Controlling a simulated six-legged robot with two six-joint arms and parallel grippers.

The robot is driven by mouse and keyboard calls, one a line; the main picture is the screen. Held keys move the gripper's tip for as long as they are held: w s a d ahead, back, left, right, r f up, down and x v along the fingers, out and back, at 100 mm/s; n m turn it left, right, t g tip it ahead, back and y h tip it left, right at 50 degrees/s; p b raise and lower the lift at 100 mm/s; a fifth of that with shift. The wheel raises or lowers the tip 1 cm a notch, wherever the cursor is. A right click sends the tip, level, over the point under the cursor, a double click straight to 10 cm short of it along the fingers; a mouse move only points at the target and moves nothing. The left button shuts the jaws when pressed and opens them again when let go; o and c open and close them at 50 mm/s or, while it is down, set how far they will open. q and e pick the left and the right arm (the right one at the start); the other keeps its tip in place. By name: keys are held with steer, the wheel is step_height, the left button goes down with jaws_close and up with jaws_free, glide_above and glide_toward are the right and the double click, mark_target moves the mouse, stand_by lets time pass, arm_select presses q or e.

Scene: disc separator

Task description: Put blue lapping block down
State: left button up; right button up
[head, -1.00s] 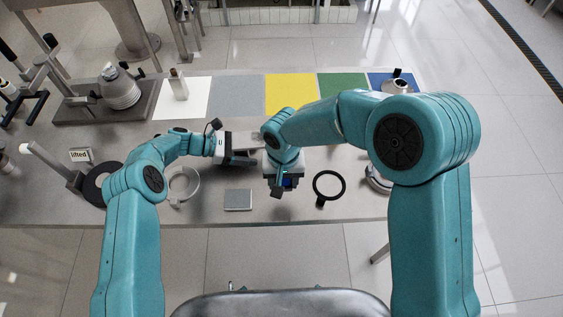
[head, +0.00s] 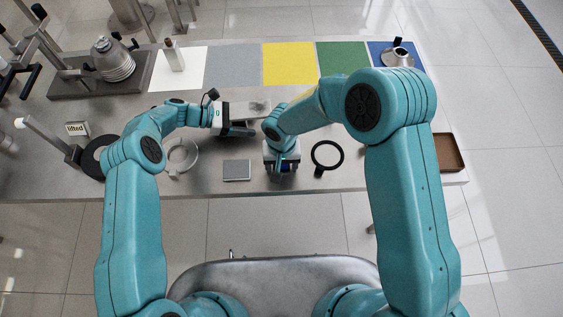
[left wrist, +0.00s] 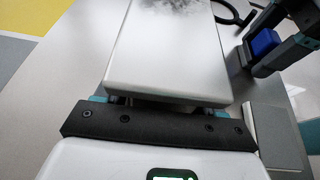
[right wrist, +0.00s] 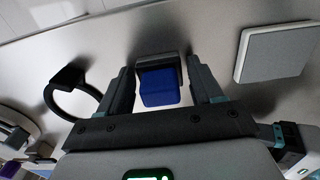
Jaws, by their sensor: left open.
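The blue lapping block (right wrist: 160,88) sits between the two fingers of my right gripper (right wrist: 162,80), with a dark grey part at its far end. It also shows between those fingers in the left wrist view (left wrist: 263,44) and low under the gripper in the head view (head: 286,168).
The steel table (head: 215,185) has a small grey square pad (head: 236,170) left of my right gripper and a black ring (head: 327,155) to its right. Coloured mats (head: 289,64) line the back. A brown tray (head: 449,153) is at right.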

steer(key=shift+o, duration=0.2)
steer(key=shift+w, duration=0.15)
step_height(320, 180, up, 12)
steer(key=shift+r, duration=0.15)
stand_by(0.4)
steer(key=shift+c, duration=0.7)
